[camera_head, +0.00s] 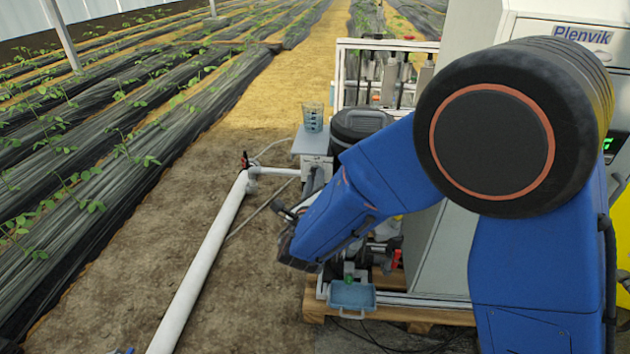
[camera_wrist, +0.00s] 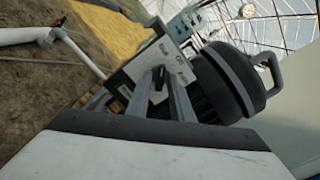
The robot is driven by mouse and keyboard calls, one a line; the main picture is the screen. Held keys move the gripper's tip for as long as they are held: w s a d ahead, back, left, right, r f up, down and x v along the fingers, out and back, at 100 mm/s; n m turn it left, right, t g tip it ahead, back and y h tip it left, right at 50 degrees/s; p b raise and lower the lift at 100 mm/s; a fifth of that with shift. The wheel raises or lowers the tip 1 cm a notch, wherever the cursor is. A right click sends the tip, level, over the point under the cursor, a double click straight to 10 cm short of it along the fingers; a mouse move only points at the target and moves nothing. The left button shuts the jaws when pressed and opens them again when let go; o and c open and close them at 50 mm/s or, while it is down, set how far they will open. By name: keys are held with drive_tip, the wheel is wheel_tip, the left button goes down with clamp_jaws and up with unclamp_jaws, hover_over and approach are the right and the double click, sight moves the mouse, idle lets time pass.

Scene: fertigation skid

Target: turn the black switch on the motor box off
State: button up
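The motor box shows in the wrist view as a pale panel (camera_wrist: 135,68) with dark lettering, straight ahead of my gripper (camera_wrist: 160,73). A small dark shape that looks like the black switch (camera_wrist: 158,77) shows between the two grey fingers. The fingers stand apart, and I cannot tell whether they touch it. The switch's position cannot be read. In the head view the pale box (camera_head: 316,161) sits under a small shelf, left of a black lidded drum. My gripper (camera_head: 283,213) is partly hidden by my blue arm there, and the switch cannot be made out.
A beaker (camera_head: 312,117) stands on the shelf above the box. The black drum (camera_head: 358,126) is close on its right. A white pipe (camera_head: 205,255) runs along the soil at left. Bare soil lies left of the skid.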

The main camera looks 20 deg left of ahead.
clamp_jaws()
drive_tip(key=shift+m, duration=0.4)
drive_tip(key=shift+f+m, duration=0.1)
drive_tip(key=shift+m, duration=3.9)
drive_tip(key=shift+o, duration=1.8)
unclamp_jaws()
drive_tip(key=shift+s, duration=0.15)
